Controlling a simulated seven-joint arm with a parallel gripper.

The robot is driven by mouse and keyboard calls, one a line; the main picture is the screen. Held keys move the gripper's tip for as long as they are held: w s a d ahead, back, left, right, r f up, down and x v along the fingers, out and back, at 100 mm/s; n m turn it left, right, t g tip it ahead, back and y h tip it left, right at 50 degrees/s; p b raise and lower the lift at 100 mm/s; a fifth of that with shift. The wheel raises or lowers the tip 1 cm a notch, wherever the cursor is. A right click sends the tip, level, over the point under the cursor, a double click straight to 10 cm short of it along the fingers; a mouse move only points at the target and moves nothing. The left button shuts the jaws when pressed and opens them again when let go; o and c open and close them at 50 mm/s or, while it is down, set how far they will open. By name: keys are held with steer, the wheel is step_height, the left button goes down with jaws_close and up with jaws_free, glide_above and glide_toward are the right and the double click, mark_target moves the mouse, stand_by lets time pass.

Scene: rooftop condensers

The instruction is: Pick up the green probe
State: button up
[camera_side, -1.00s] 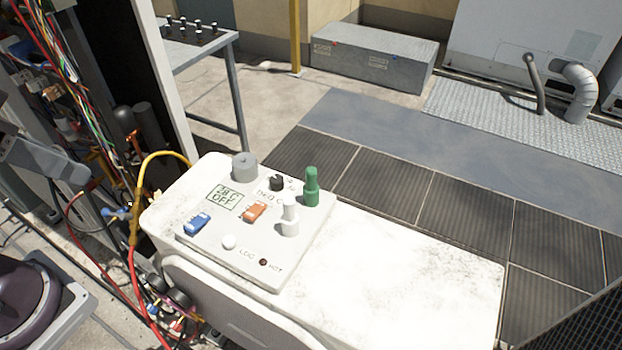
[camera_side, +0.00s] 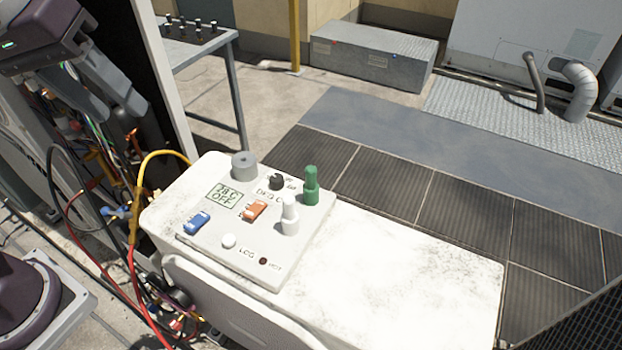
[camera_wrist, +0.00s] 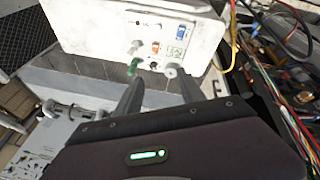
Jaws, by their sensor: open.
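The green probe (camera_side: 311,187) stands upright at the back right corner of the control panel (camera_side: 272,270) in the side view. In the wrist view the green probe (camera_wrist: 133,67) shows close to the tip of the left finger, small and partly hard to make out. My gripper (camera_side: 113,115) is at the upper left of the side view, well left of the panel and apart from the probe. In the wrist view my gripper (camera_wrist: 161,78) has its two fingers spread, with nothing held between them.
A white probe (camera_side: 289,217), a grey knob (camera_side: 244,167), a black knob (camera_side: 277,182), and orange (camera_side: 254,211) and blue (camera_side: 197,222) switches share the panel. Cables (camera_side: 135,210) hang at the left. The white housing's top (camera_side: 420,275) is bare on the right.

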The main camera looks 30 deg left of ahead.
steer(key=w+d+f+n+g, duration=0.1)
steer(key=w+d+n, duration=0.15)
steer(key=w, duration=0.35)
steer(key=w+d+f+n+g, duration=0.1)
steer(key=w+n, duration=0.2)
steer(key=w, duration=0.3)
steer(key=n+g, duration=0.2)
steer(key=n, duration=0.5)
glide_toward(311, 168)
steer(key=f, duration=0.1)
steer(key=shift+n+y, duration=0.5)
steer(key=shift+n, duration=0.05)
steer(key=f, duration=0.5)
steer(key=d+f, duration=0.1)
steer(key=f, duration=0.2)
steer(key=shift+f, duration=0.65)
jaws_close()
